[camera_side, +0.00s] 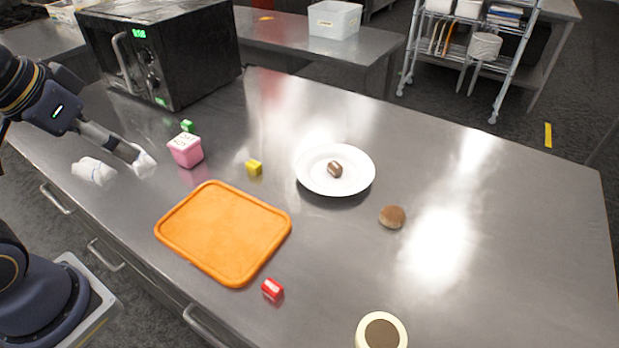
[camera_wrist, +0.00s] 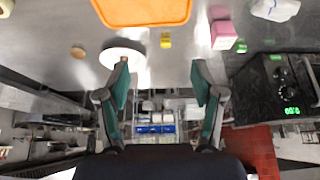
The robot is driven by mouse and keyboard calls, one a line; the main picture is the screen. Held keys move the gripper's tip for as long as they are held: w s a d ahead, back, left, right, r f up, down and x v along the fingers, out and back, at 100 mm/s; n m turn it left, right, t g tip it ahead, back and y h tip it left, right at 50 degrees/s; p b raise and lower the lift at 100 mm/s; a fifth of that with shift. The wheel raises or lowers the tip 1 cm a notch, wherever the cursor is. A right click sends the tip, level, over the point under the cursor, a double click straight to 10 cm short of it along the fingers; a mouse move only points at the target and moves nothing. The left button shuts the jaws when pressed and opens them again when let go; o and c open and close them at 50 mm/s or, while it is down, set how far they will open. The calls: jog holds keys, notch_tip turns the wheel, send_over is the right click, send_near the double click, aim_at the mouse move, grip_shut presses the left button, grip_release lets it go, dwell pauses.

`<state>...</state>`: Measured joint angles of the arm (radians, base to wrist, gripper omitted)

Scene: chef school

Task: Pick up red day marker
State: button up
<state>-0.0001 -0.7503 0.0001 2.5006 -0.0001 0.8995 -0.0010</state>
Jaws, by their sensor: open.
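The red day marker (camera_side: 272,289) is a small red block with a white patch, lying on the steel counter just below the orange board's lower right edge in the side view. It does not show in the wrist view. My gripper (camera_side: 138,158) is at the left above the counter, near the pink block and well away from the red marker. In the wrist view my gripper (camera_wrist: 160,68) has its two teal fingers spread apart with nothing between them.
An orange board (camera_side: 223,232) lies between my gripper and the red marker. A pink block (camera_side: 186,151), yellow block (camera_side: 255,168), green block (camera_side: 187,126), white plate (camera_side: 335,183), brown bun (camera_side: 392,217) and black microwave (camera_side: 165,55) stand around. The counter's right side is mostly clear.

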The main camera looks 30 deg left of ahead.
jog(key=m+g, duration=0.1)
jog(key=g, duration=0.6)
send_over(272, 286)
jog(key=f, duration=1.9)
jog(key=shift+w+a+f, duration=0.15)
jog(key=shift+w+f, duration=0.05)
jog(key=shift+w, duration=0.1)
jog(key=f, duration=0.5)
jog(key=shift+s+f, duration=0.25)
jog(key=shift+f, duration=0.05)
jog(key=shift+c, duration=0.2)
